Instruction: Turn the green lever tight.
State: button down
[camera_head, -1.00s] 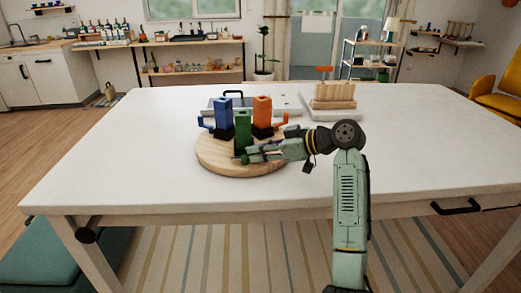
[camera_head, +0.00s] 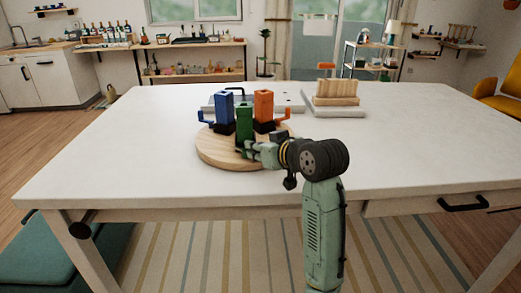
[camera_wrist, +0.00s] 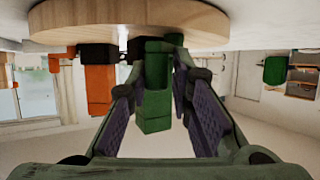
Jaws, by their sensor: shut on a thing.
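The green lever piece (camera_head: 244,123) stands upright at the front of a round wooden board (camera_head: 215,158), with the blue and orange pieces behind it. My gripper (camera_head: 253,150) reaches in from the right, low beside the green post. In the wrist view, which is upside down, the green piece (camera_wrist: 155,100) lies between the two purple-padded fingers of my gripper (camera_wrist: 157,75), shut on it. The exact contact is hidden by the fingers, and the green handle cannot be told apart from its post.
The blue piece (camera_head: 224,108) has a handle pointing left. The orange piece (camera_head: 263,106) has a handle at its right. A wooden block rack (camera_head: 336,93) on a pale slab stands behind right. The white table (camera_head: 420,160) is clear at right and front.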

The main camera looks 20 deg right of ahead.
jog(key=m+h, duration=0.1)
jog(key=a+m+h, duration=0.1)
jog(key=m+h, duration=0.2)
jog(key=h, duration=0.1)
jog(key=shift+s+a+m+p, duration=0.3)
jog(key=shift+s+a+p, duration=0.05)
jog(key=shift+a+p, duration=0.05)
jog(key=m+h, duration=0.1)
jog(key=h, duration=0.1)
jog(key=a+m+g+h+p, duration=0.1)
jog(key=m+h, duration=0.1)
jog(key=shift+a+g, duration=0.15)
jog(key=shift+g, duration=0.15)
jog(key=shift+a+f+m+g+h+p, duration=0.15)
jog(key=shift+m+g+h+p, duration=0.15)
jog(key=shift+m+g+h, duration=0.35)
jog(key=shift+a+m+g+h+p, duration=0.15)
jog(key=shift+m+g+h+p, duration=0.2)
jog(key=shift+m+h, duration=0.6)
jog(key=c, duration=1.6)
grip_release()
jog(key=shift+a, duration=0.1)
jog(key=shift+o, duration=0.3)
